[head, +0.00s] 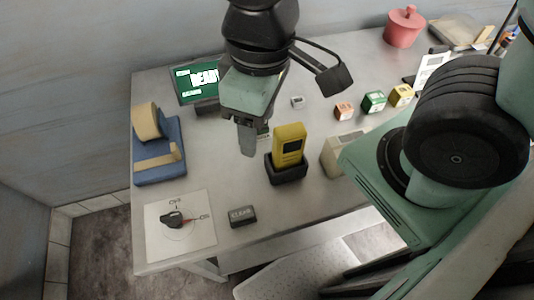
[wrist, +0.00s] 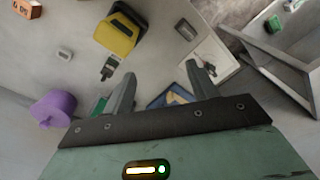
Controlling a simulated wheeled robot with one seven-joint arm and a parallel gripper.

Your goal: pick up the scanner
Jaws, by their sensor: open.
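The yellow scanner (head: 289,143) stands upright in a black cradle (head: 286,171) near the middle of the table. It has a dark screen on its front. In the wrist view the yellow scanner (wrist: 116,38) shows at the upper left, beyond the fingertips. My gripper (head: 252,149) is open and empty, just left of the scanner and apart from it in the head view. In the wrist view its two fingers (wrist: 161,70) are spread, with no object between them.
A green READY screen (head: 197,83) stands at the back. A blue holder (head: 160,158) with tan parts is at left. An OFF/ON switch plate (head: 181,226) and a small dark box (head: 242,216) lie in front. A beige device (head: 343,152) is close right of the cradle.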

